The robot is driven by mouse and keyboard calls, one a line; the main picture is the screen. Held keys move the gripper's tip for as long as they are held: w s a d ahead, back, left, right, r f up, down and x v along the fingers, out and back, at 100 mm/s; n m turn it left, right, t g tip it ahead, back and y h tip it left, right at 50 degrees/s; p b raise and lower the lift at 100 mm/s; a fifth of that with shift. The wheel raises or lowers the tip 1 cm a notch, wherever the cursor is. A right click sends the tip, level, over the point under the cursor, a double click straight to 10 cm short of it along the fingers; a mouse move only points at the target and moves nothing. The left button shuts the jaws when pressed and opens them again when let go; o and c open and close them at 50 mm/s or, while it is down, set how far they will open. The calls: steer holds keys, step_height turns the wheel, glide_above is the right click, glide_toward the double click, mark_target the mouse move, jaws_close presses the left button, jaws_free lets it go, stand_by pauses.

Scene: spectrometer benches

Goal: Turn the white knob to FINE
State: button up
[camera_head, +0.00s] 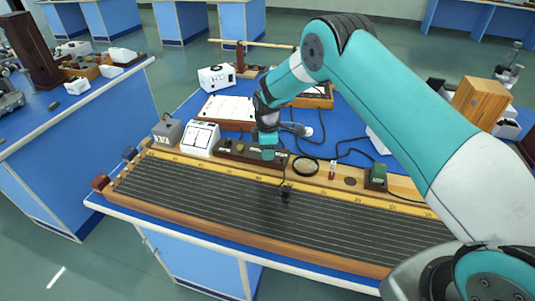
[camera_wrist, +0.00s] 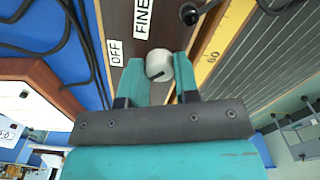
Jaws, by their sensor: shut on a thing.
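The white knob (camera_wrist: 159,62) sits on a dark brown panel (camera_wrist: 124,22), with a short dark mark on its face. My gripper (camera_wrist: 160,72) has one teal finger on each side of the knob and is shut on it. An OFF label (camera_wrist: 115,52) is left of the knob in the wrist view.
A dark round knob (camera_wrist: 189,15) is close by on the panel. A long ribbed bench with a yellow scale (camera_head: 225,192) runs in front. A white meter box (camera_head: 201,138) stands left of my gripper, a round lens (camera_head: 306,166) to its right. Black cables lie behind.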

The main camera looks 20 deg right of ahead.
steer(key=m+b, duration=0.3)
steer(key=m, duration=0.2)
steer(key=shift+f+m, duration=0.1)
steer(key=shift+m, duration=0.2)
steer(key=m+b, duration=0.2)
steer(key=m, duration=0.3)
steer(key=shift+m, duration=0.3)
steer(key=m+b, duration=0.1)
steer(key=m, duration=0.4)
steer(key=m+b, duration=0.1)
steer(key=m, duration=0.4)
steer(key=o, duration=0.9)
steer(key=shift+o, duration=0.2)
step_height(320, 180, up, 18)
steer(key=b, duration=0.1)
steer(key=shift+f+b, duration=0.15)
steer(key=shift+b, duration=0.25)
